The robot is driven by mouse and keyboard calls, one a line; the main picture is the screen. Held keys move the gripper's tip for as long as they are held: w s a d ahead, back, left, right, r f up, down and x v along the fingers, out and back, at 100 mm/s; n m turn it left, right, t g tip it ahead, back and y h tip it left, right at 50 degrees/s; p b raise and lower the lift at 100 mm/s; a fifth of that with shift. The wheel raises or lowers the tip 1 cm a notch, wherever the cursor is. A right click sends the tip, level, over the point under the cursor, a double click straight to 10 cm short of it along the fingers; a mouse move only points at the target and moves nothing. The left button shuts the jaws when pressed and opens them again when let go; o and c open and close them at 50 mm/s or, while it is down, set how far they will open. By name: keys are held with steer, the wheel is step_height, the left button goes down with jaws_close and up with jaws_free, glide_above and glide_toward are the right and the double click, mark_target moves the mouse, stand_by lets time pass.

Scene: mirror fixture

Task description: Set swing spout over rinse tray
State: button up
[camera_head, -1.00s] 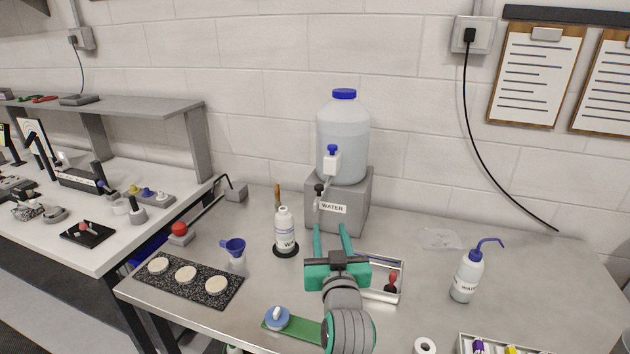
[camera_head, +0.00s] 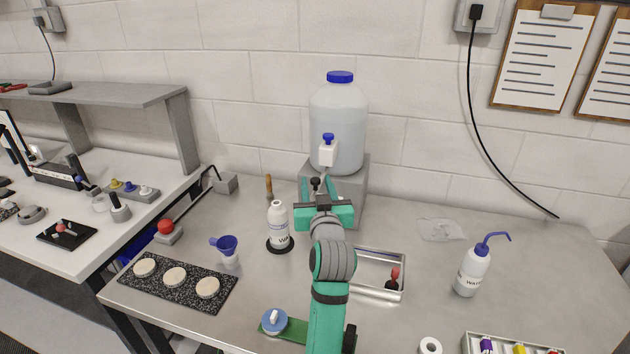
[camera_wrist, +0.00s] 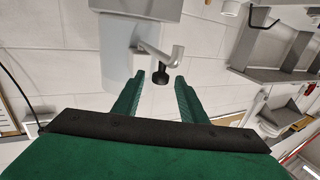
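A clear water jug (camera_head: 339,120) with a blue cap stands on a grey block (camera_head: 346,205). Its white tap (camera_head: 327,153) carries a grey swing spout (camera_head: 322,174) with a black knob (camera_head: 315,184). In the wrist view the bent spout (camera_wrist: 172,60) and knob (camera_wrist: 161,78) show clearly. My gripper (camera_head: 319,184) is in front of the spout; in the wrist view its green fingers (camera_wrist: 158,82) are apart, with the knob between their tips and no clear contact. The shallow metal tray (camera_head: 375,268), apparently the rinse tray, lies right of my arm, partly hidden by it.
A white bottle (camera_head: 277,226) on a black base and a blue funnel (camera_head: 226,246) stand left of my arm. A wash bottle (camera_head: 474,268) stands at the right. A red-handled item (camera_head: 394,277) is in the tray. The bench between tray and wash bottle is clear.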

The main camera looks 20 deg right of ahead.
steer(key=shift+x, duration=1.3)
steer(key=shift+c, duration=0.4)
jaws_close()
